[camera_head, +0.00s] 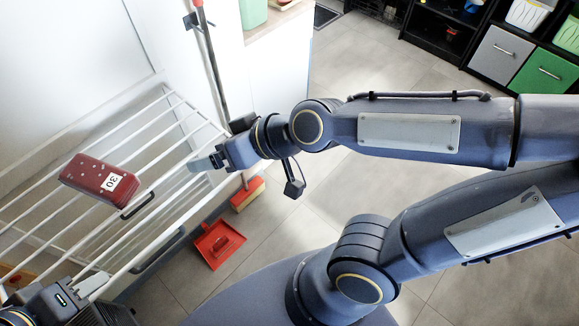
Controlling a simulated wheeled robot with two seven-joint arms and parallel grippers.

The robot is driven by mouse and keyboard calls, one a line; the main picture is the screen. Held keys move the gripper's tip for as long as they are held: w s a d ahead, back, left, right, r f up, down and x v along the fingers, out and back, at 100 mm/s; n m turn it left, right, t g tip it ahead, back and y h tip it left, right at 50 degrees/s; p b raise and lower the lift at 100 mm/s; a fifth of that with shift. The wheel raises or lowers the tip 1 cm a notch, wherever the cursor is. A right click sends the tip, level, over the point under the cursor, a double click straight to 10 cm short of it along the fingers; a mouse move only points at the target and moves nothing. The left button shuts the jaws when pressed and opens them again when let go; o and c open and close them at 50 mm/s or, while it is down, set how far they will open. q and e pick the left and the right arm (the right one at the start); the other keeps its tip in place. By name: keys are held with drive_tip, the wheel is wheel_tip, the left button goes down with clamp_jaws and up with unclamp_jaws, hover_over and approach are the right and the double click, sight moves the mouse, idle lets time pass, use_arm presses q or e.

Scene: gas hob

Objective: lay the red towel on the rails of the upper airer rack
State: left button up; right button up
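The red towel (88,176), a compact folded block with a white "30" label, appears to lie across the white rails of the upper airer rack (172,143). Neither gripper touches it. My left gripper (92,282) is at the bottom left, at the rack's near side, apart from the towel. My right gripper (204,162) is over the rack's right end, to the right of the towel. The finger gap of each gripper is not clear from this angle.
A red dustpan (219,245) and a brush (247,194) are on the tiled floor right of the rack. A long-handled pole (212,65) stands by the wall. A black shelf with grey and green drawers (542,73) is at the top right.

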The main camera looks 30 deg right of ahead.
drive_tip(key=s+d+f+m+g+h, duration=0.2)
drive_tip(key=s+d+f+m+h, duration=0.1)
drive_tip(key=s+d, duration=0.7)
drive_tip(key=shift+s+d+m+h, duration=0.2)
drive_tip(key=shift+d+m+h, duration=0.2)
drive_tip(key=shift+d+m, duration=0.55)
